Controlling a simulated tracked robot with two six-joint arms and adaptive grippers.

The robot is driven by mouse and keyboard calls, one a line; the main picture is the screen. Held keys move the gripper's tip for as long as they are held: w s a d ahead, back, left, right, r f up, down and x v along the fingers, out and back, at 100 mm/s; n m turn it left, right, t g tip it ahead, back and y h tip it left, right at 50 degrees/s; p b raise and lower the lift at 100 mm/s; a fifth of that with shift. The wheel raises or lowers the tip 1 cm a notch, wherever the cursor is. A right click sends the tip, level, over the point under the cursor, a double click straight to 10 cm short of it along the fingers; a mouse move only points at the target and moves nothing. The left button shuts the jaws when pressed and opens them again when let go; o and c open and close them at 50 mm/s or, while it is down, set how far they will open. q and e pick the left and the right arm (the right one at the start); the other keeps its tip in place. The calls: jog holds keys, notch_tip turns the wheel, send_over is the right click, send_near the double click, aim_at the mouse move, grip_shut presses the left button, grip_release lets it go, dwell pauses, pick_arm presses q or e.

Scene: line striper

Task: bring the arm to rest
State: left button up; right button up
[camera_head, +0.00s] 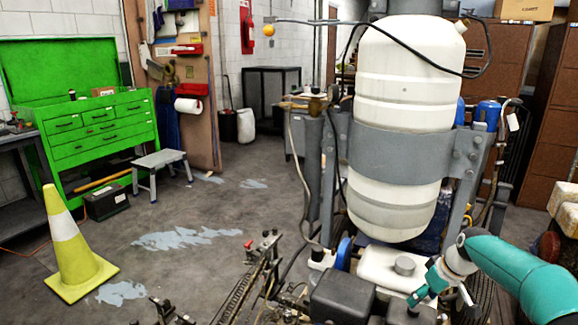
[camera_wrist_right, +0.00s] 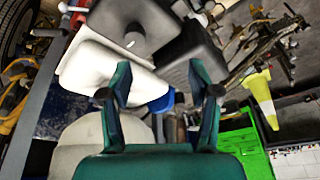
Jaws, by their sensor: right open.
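The line striper shows in the head view with a tall white tank (camera_head: 404,95) held by a grey metal band (camera_head: 400,155). Below it are a smaller white tank (camera_head: 395,268) with a grey cap and a black box (camera_head: 342,297). My right arm comes in from the right edge, and my right gripper (camera_head: 428,290) is beside the smaller white tank. In the right wrist view my right gripper (camera_wrist_right: 160,88) has its fingers spread with nothing held between them. Whether it touches the machine, I cannot tell. My left gripper is not in view.
A yellow cone (camera_head: 70,245) stands on the floor at the left. A green tool cabinet (camera_head: 100,125), a grey step stool (camera_head: 160,162) and a black case (camera_head: 105,202) are behind it. Brown cabinets (camera_head: 515,60) stand at the right. The floor between cone and machine has pale patches and is mostly clear.

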jog(key=s+a+f+g+y+p, duration=0.2)
jog(key=s+a+f+g+p, duration=0.25)
jog(key=s+a+f, duration=1.05)
jog(key=s+a+f+m+p, duration=0.1)
jog(key=s+a+f+m, duration=0.1)
jog(key=s+a, duration=0.3)
jog(key=s+a+f+m+t+p, duration=0.1)
jog(key=s+a, duration=0.4)
jog(key=s, duration=0.7)
jog(key=shift+a+f+m, duration=0.4)
jog(key=shift+f+m, duration=0.05)
jog(key=shift+m, duration=0.65)
jog(key=shift+t, duration=0.25)
